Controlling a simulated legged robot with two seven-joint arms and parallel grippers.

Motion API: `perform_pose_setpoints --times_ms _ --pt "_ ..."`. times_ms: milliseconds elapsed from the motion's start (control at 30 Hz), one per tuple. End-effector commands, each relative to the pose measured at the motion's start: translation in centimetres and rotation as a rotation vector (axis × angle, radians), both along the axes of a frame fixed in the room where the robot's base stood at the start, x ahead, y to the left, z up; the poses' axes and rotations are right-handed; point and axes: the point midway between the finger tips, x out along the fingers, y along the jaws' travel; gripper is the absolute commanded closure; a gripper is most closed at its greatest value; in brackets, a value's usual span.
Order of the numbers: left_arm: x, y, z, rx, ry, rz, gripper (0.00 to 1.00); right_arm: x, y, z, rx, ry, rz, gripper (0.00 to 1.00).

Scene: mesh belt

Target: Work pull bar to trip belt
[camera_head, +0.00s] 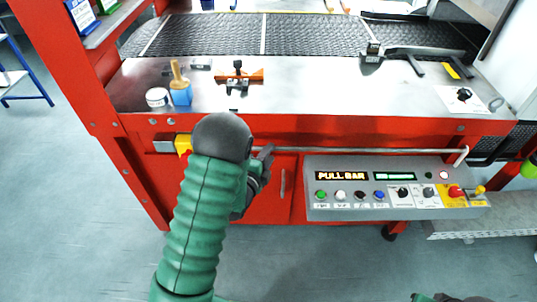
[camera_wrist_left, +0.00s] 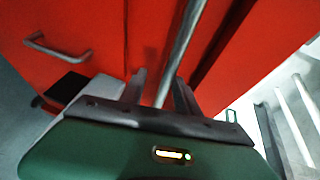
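The pull bar (camera_head: 365,150) is a grey metal rod along the red front of the machine, with a bent right end. My left gripper (camera_head: 265,151) is at the left part of the bar, partly hidden by my green arm. In the left wrist view, the bar (camera_wrist_left: 184,45) runs down between the two fingers of my left gripper (camera_wrist_left: 160,88). The fingers stand apart, with a gap visible beside the bar. The mesh belt (camera_head: 225,35) lies behind the steel worktop. A display on the control panel (camera_head: 345,213) reads "PULL BAR". My right gripper is not clearly in view.
The panel, with several buttons and a red emergency knob (camera_head: 455,191), juts out below the bar. A yellow part (camera_head: 184,145) is at the bar's left end. The worktop (camera_head: 320,90) holds a blue brush cup (camera_head: 181,95), a white tub (camera_head: 157,97) and an orange clamp (camera_head: 250,76).

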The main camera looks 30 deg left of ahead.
Motion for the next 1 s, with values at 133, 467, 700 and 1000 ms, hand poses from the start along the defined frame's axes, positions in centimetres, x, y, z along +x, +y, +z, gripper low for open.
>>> perform_pose_setpoints --times_ms 133,467,700,1000 --pt "0.1 0.0 0.2 0.001 -0.004 -0.001 0.62 0.0 0.0 0.0 0.0 0.0 0.0 0.62" --pt "-5.0 -0.7 1.1 0.001 -0.002 0.001 0.62 0.0 0.0 0.3 0.0 0.0 0.0 0.62" --pt "-9.6 -1.3 3.1 -0.001 0.006 0.0 0.62 0.0 0.0 5.3 0.0 -0.001 0.0 0.62" --pt "-14.7 -1.7 2.6 -0.007 0.015 0.01 0.62 0.0 0.0 9.9 0.0 -0.001 0.0 0.62"
